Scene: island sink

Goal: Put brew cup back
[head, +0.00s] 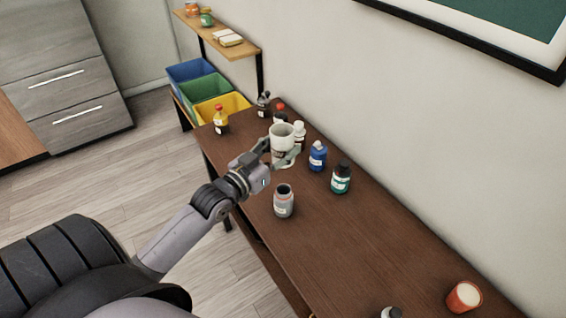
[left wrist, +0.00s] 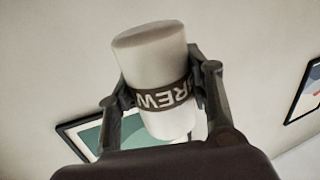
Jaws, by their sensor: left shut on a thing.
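The brew cup (head: 281,131) is white with a dark band. In the left wrist view the band on the cup (left wrist: 150,52) carries the letters "REW", upside down in that picture. My left gripper (head: 279,155) is shut on the cup, with one finger on each side of it. The left gripper (left wrist: 163,90) also shows in the left wrist view, its fingers at the height of the band. In the head view the cup is over the far part of the brown table (head: 380,240). I cannot tell whether its base touches the table. My right gripper is not in view.
A grey jar (head: 284,202) stands nearest my left gripper. A white bottle (head: 299,133), a blue bottle (head: 317,156) and a green-labelled bottle (head: 340,178) stand along the wall side. An orange cup (head: 464,297) stands near right.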

